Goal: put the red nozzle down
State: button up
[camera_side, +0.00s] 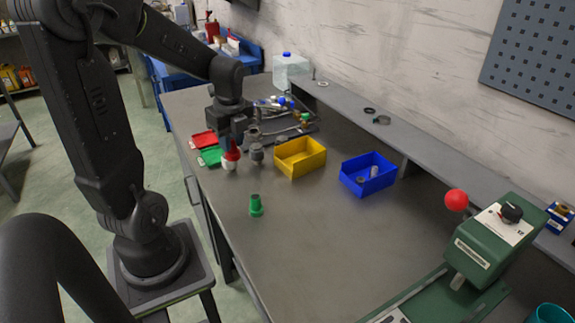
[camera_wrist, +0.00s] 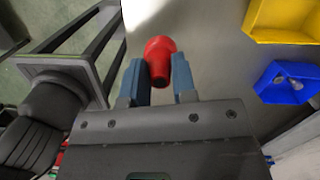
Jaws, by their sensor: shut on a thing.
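The red nozzle (camera_wrist: 160,47) is between the two blue-grey fingers of my gripper (camera_wrist: 157,72) in the wrist view, with its narrow end toward the palm. In the side view the red nozzle (camera_side: 232,150) shows below my gripper (camera_side: 236,142), near the table's left edge. My gripper is shut on it. A pale patch shows just under the nozzle; I cannot tell whether it touches the table. A green nozzle (camera_side: 256,206) stands upright on the bare table, nearer the side camera.
A red tray (camera_side: 204,138) and a green tray (camera_side: 209,157) lie left of the gripper. A yellow bin (camera_side: 300,158) and a blue bin (camera_side: 368,175) stand to the right. Metal parts clutter the table behind. The table (camera_side: 300,230) is clear in front.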

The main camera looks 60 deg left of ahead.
jog(key=w+a+f, duration=0.1)
jog(key=w+a, duration=1)
jog(key=w, duration=0.2)
send_near(300, 150)
jog(key=shift+n, duration=0.4)
jog(key=s+d, duration=0.1)
jog(key=s+d+f, duration=0.1)
jog(key=s+d, duration=0.1)
jog(key=shift+s+d+f, duration=0.25)
jog(key=shift+d, duration=0.1)
jog(key=shift+f, duration=2.05)
jog(key=shift+f, duration=0.15)
jog(key=o, duration=0.9)
